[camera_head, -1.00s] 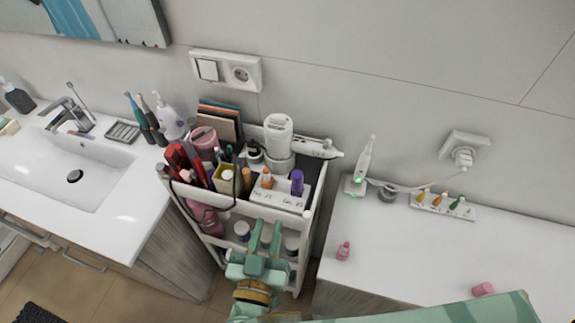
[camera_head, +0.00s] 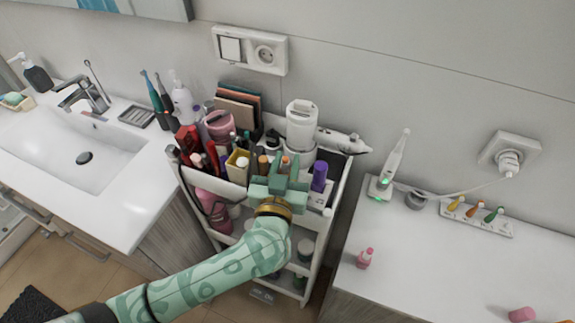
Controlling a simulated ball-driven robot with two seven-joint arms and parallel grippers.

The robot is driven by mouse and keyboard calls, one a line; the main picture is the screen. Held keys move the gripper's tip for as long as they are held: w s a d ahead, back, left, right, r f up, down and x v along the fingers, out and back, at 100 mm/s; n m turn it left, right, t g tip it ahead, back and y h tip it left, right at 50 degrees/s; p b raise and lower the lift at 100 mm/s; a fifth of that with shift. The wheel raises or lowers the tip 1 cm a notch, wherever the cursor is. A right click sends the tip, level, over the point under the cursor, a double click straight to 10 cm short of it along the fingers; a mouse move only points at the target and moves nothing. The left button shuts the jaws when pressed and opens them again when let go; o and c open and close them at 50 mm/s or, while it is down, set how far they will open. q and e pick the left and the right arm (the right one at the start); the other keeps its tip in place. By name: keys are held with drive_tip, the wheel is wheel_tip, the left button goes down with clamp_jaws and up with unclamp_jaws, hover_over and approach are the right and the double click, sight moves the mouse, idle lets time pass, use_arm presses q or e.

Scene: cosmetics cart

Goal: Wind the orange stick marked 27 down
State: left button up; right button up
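The orange stick (camera_head: 285,161) stands in a white holder on the cart's top tier. Only a small orange part shows between my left gripper's fingertips, and any mark on it is hidden. A purple stick (camera_head: 319,175) stands to its right in the same white holder (camera_head: 317,200). My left gripper (camera_head: 283,167) is open, its green fingers apart on either side of the orange stick as seen from here. I cannot tell whether they touch it. My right gripper is not in view.
The white cart (camera_head: 339,195) is crowded with brushes, bottles and a yellow box (camera_head: 237,167) left of the gripper. A white device (camera_head: 301,125) stands behind. The sink counter (camera_head: 140,215) is left; the right counter (camera_head: 455,265) has much clear room.

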use_arm(q)
drive_tip(key=shift+w+d+b, duration=0.1)
drive_tip(key=shift+w+b, duration=0.2)
drive_tip(key=shift+w, duration=0.55)
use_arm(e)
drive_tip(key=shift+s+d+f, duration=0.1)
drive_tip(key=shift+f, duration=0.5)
use_arm(q)
clamp_jaws()
drive_tip(key=m+h+p, duration=0.1)
drive_tip(key=h+p, duration=0.1)
drive_tip(key=m+g+h+p, duration=0.1)
drive_tip(key=h+p, duration=0.1)
drive_tip(key=shift+d+r+m+p, duration=0.1)
drive_tip(key=shift+r+m+p, duration=0.2)
drive_tip(key=shift+r+m, duration=0.1)
drive_tip(key=shift+s+d+f+m+g+h, duration=0.1)
drive_tip(key=shift+f+m+g+h, duration=0.1)
drive_tip(key=shift+m+g+h, duration=0.35)
drive_tip(key=shift+s+d+f+m+g+h, duration=0.1)
drive_tip(key=shift+f+m+g+h, duration=0.2)
drive_tip(key=shift+h, duration=0.45)
drive_tip(key=shift+r, duration=0.1)
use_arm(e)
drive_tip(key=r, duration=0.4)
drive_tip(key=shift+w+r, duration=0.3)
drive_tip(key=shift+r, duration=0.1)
use_arm(q)
unclamp_jaws()
